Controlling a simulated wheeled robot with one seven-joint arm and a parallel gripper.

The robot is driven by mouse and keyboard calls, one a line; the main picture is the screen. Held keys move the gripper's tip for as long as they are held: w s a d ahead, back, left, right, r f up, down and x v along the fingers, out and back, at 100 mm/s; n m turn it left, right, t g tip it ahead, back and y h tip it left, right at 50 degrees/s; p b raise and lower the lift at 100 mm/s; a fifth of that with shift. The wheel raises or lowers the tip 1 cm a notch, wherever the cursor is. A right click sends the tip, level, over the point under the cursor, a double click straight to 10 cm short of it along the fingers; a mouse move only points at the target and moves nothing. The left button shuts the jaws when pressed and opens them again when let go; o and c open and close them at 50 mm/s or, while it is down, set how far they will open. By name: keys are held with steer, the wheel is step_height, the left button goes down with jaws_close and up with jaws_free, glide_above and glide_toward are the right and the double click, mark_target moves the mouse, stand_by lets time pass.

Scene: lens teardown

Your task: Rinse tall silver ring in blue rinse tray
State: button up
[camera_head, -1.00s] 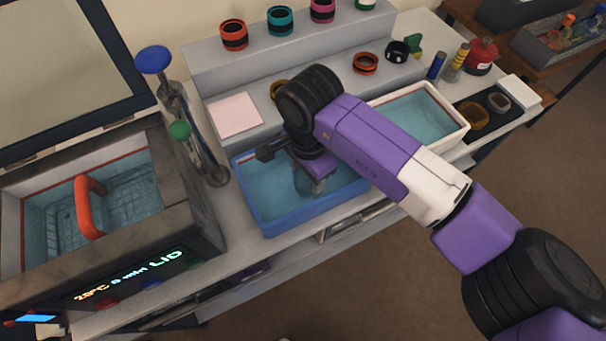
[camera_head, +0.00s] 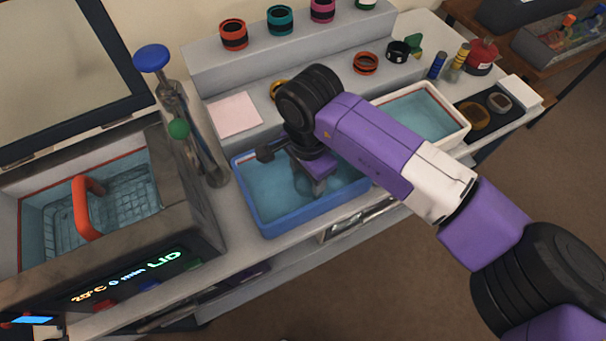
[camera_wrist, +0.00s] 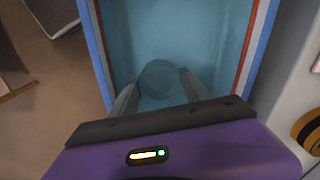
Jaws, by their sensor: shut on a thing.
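The blue rinse tray (camera_head: 283,228) stands on the bench in front of the stepped shelf and holds clear blue liquid. My gripper (camera_head: 312,190) points down into the tray, its fingers at the liquid. In the wrist view my gripper (camera_wrist: 158,88) is shut on the tall silver ring (camera_wrist: 159,76), which shows as a faint round outline under the liquid between the fingertips. The tray's side wall (camera_wrist: 97,50) shows at the left there. In the head view the ring is mostly hidden by the gripper and liquid.
A white tray (camera_head: 462,127) of liquid stands right of the blue one. A tank with a red handle (camera_head: 88,208) and a post with a blue knob (camera_head: 154,59) stand left. Coloured rings, including an orange one (camera_head: 234,35), line the shelf behind.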

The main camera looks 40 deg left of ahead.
stand_by(0.4)
steer(key=shift+f+b, duration=0.45)
steer(key=shift+b, duration=0.05)
steer(key=shift+r, duration=0.1)
steer(key=shift+r, duration=0.5)
steer(key=shift+f, duration=0.15)
steer(key=shift+f+b, duration=0.3)
steer(key=shift+f, duration=0.15)
steer(key=shift+r, duration=0.1)
steer(key=shift+r, duration=0.5)
